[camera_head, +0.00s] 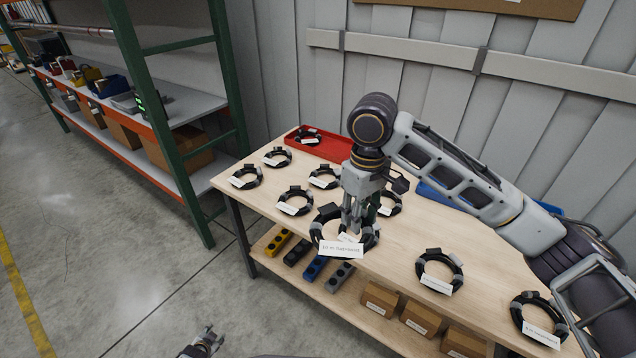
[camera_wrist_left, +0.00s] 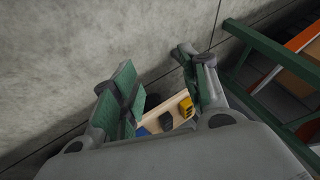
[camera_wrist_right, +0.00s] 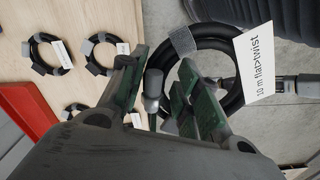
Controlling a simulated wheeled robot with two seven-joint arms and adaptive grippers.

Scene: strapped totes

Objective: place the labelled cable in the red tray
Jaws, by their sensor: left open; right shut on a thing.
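My right gripper (camera_head: 354,222) is shut on a black coiled cable (camera_head: 318,226) above the front edge of the table. The held cable (camera_wrist_right: 205,31) has a white tag (camera_wrist_right: 258,60) that reads "10 m flat>twist" in the right wrist view. The red tray (camera_head: 335,153) lies at the back left of the table, behind the right gripper, with a tagged black coil (camera_head: 304,135) in its left part. It also shows at the left of the right wrist view (camera_wrist_right: 33,108). My left gripper (camera_head: 207,341) is open and empty, low over the floor left of the table.
Several other tagged coils lie on the wooden table (camera_head: 400,228), some between the held cable and the red tray. A blue tray (camera_head: 432,194) is partly hidden behind my right arm. The lower shelf holds power strips and boxes. A green-posted rack (camera_head: 150,85) stands left.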

